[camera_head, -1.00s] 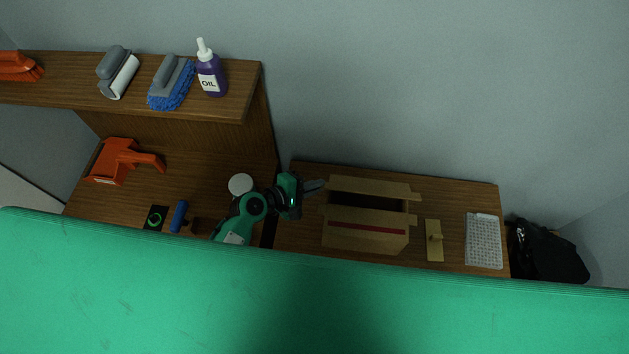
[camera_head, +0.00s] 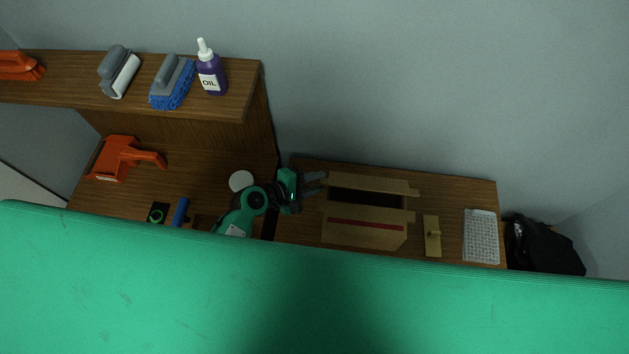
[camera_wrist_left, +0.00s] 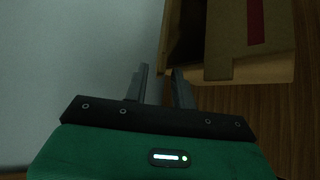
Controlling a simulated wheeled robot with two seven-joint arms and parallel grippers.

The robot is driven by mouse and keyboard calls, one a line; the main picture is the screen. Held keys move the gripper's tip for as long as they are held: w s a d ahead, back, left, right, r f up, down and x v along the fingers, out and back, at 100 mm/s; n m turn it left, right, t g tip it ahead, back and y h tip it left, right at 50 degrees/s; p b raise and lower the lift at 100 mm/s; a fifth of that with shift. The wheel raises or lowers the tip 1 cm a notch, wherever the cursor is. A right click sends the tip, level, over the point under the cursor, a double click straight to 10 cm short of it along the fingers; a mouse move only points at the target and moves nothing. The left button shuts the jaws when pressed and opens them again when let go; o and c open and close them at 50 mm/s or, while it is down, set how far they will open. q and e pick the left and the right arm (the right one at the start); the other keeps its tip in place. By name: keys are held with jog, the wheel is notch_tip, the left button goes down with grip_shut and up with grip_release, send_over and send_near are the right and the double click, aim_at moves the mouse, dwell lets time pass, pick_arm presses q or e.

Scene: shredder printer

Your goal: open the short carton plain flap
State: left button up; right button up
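The cardboard carton (camera_head: 362,238) stands on the right-hand desk, its dark inside showing between a long back flap (camera_head: 372,184) and a long front flap with a red stripe (camera_head: 366,225). A short flap (camera_head: 323,205) shows as a thin edge at its left end. My left gripper (camera_head: 318,183) is at the carton's back left corner, fingers pointing right and apart. In the left wrist view the two fingers (camera_wrist_left: 158,88) are spread with a gap, and the carton (camera_wrist_left: 222,45) lies just beyond the right finger. Contact cannot be told. My right gripper is out of view.
A black bag (camera_head: 543,246) is beyond the desk. A shelf (camera_head: 140,100) holds a purple oil bottle (camera_head: 211,74) and brushes. The wall is close behind.

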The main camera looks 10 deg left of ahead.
pick_arm(q)
jog(key=shift+s+a, duration=0.1)
jog(key=b+v, duration=0.3)
jog(key=v, duration=1)
jog(key=shift+a+r+b, duration=0.15)
jog(key=shift+r+b, duration=0.05)
jog(key=shift+b, duration=0.2)
jog(key=shift+s, duration=0.1)
jog(key=shift+c, duration=0.5)
